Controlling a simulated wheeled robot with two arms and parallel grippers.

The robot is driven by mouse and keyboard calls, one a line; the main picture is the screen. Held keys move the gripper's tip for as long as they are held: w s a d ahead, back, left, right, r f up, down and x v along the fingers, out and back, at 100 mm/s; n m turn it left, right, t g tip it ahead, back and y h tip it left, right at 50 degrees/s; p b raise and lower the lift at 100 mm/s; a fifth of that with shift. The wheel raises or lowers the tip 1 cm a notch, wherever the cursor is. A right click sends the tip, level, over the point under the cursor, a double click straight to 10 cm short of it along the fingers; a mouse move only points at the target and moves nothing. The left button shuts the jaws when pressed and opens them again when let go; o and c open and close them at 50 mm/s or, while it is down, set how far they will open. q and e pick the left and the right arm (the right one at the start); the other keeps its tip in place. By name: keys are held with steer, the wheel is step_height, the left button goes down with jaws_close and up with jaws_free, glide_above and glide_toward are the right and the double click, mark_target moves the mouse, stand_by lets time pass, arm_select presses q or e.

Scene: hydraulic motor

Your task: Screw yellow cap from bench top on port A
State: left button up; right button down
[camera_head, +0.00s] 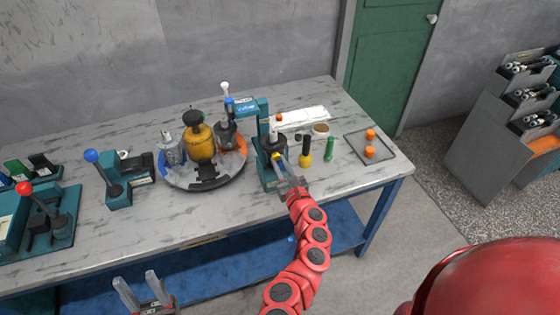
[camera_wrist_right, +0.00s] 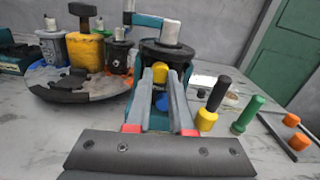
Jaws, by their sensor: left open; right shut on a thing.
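My right gripper (camera_head: 284,179) is at the front of the teal stand that holds a dark motor (camera_head: 270,140). It is shut on the yellow cap (camera_wrist_right: 160,68), which sits between its fingertips close against the motor's front in the right wrist view. A blue round part (camera_wrist_right: 162,101) shows between the fingers, below the cap. Port A is hidden or not readable, so I cannot tell whether the cap is threaded on it. My left gripper (camera_head: 144,290) is open and empty, low in front of the bench.
A round turntable (camera_head: 185,182) with a yellow canister (camera_head: 201,142) stands left of the motor. To the right are a black-and-yellow tool (camera_head: 305,150), a green tool (camera_head: 329,148) and a tray (camera_head: 385,148) with orange caps (camera_head: 370,134). Lever units stand further left.

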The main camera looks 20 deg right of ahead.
steer(key=shift+m, duration=0.5)
steer(key=shift+m+p, duration=0.55)
steer(key=shift+m, duration=0.05)
steer(key=c, duration=0.9)
jaws_free()
steer(key=shift+s+d+p, duration=0.1)
steer(key=shift+s+p, duration=0.4)
steer(key=shift+s, duration=1.25)
steer(key=shift+o, duration=0.2)
steer(key=o, duration=0.5)
